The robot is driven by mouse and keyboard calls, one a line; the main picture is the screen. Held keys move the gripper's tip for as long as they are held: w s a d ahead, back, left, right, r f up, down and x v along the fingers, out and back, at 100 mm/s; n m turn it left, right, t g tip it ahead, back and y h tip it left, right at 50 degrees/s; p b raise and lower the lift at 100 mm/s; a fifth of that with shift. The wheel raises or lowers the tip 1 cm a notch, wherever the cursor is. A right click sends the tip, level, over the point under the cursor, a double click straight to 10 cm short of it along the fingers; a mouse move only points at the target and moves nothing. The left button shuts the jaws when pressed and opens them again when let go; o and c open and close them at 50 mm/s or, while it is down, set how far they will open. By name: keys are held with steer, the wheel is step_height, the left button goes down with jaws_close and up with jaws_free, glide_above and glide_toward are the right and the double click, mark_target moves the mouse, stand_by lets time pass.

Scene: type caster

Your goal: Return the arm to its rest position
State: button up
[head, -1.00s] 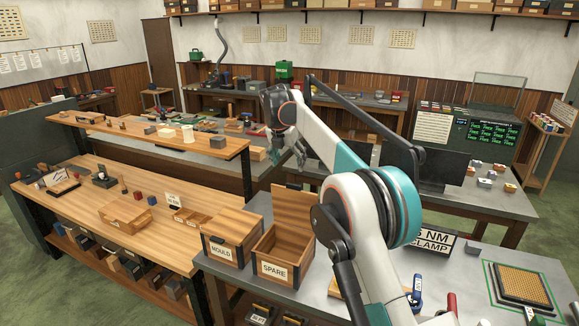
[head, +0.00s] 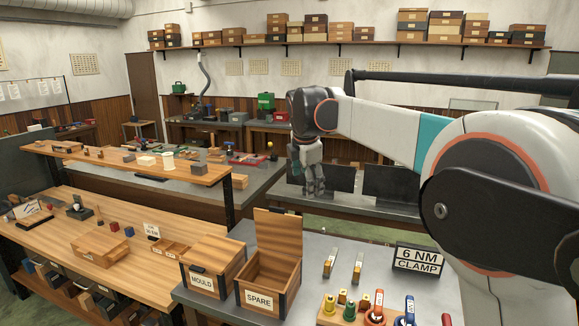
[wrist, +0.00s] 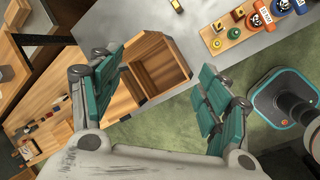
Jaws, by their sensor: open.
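My gripper (head: 307,178) hangs at the end of my raised arm in the head view, fingers pointing down, in front of the dark panels on the far bench. In the wrist view my gripper (wrist: 160,100) has its two teal-padded fingers spread wide apart with nothing between them. Below and beyond the fingers, the open wooden SPARE box (wrist: 150,72) shows in the wrist view. The same SPARE box (head: 268,275) stands on the grey table in the head view, below and left of my gripper. My gripper touches nothing.
The closed MOULD box (head: 212,268) stands beside the SPARE box. A 6 NM CLAMP sign (head: 417,260) and a wooden rack (head: 345,310) of coloured tools are on the grey table. A long wooden bench (head: 60,250) fills the left. The air around my gripper is clear.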

steer(key=s+d+f+m+b, duration=0.2)
steer(key=s+d+m, duration=0.2)
steer(key=s, duration=0.4)
steer(key=s+d+f+m+t+b, duration=0.1)
steer(key=s+d+f+m+b, duration=0.2)
steer(key=s, duration=0.4)
steer(key=s+d+f+m+b, duration=0.1)
steer(key=s+d+f+m, duration=0.1)
steer(key=s+d+m, duration=0.45)
steer(key=s+d+f+m+t+b, duration=0.1)
steer(key=s+f+m+b, duration=0.4)
steer(key=s+f, duration=1.2)
steer(key=s+m, duration=0.3)
steer(key=shift+s+d+f+m+y, duration=0.3)
steer(key=shift+m+y, duration=0.05)
steer(key=shift+y, duration=0.05)
